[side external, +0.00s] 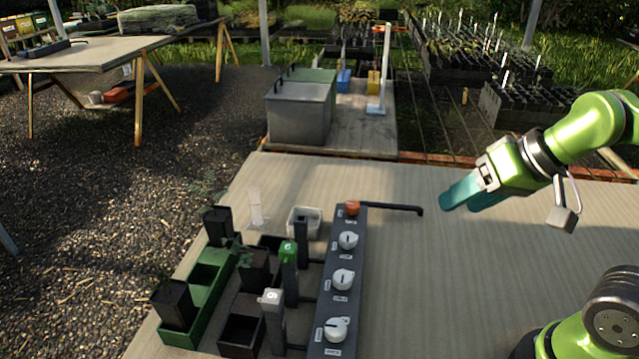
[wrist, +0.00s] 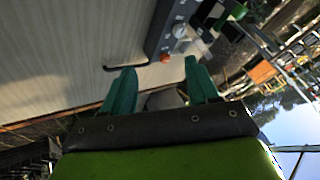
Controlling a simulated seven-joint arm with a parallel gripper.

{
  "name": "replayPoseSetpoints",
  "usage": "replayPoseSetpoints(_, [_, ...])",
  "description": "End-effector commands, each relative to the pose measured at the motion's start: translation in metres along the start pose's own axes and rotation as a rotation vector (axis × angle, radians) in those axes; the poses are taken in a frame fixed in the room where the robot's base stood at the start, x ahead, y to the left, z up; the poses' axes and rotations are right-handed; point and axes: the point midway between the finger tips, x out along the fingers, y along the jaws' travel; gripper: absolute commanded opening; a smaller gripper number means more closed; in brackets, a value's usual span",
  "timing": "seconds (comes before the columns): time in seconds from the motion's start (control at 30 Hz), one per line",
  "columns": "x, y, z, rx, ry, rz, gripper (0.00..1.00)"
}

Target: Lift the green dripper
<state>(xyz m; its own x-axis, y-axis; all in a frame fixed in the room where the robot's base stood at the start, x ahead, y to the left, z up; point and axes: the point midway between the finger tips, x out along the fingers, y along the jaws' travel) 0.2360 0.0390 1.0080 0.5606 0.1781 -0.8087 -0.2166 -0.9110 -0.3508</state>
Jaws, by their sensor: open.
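The green dripper (side external: 288,252) is a dark upright post with a green top marked with a light symbol. It stands left of the grey control bar, among pots and trays in the side view. A similar post with a white top (side external: 272,299) stands nearer the camera. My gripper (side external: 460,207) has teal fingers and hangs over the table, well to the right of the dripper. It is open and empty. In the wrist view its two fingers (wrist: 159,66) are spread apart. A green piece shows at the top there, but I cannot tell whether it is the dripper.
The grey bar (side external: 325,307) carries several white dials and an orange knob (side external: 352,208); a dark pipe (side external: 400,207) sticks out right. A green tray (side external: 212,273) holds dark pots. A white container (side external: 304,217) stands behind the dripper.

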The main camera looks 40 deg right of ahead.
Motion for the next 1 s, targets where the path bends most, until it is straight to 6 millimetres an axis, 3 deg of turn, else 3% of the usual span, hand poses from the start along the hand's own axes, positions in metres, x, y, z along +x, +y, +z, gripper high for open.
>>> replayPoseSetpoints(0.07, [0.011,-0.008,0.001,-0.026,-0.053,0.0,0.6])
replayPoseSetpoints(0.17, [0.022,-0.031,-0.014,-0.083,-0.117,0.003,0.6])
replayPoseSetpoints(0.43, [0.061,-0.119,-0.058,-0.112,-0.325,0.089,0.6])
replayPoseSetpoints(0.73, [0.112,-0.218,-0.073,0.042,-0.441,0.305,0.6])
replayPoseSetpoints(0.87, [0.119,-0.245,-0.075,0.172,-0.434,0.391,0.6])
replayPoseSetpoints(1.0, [0.104,-0.258,-0.086,0.336,-0.405,0.441,0.6])
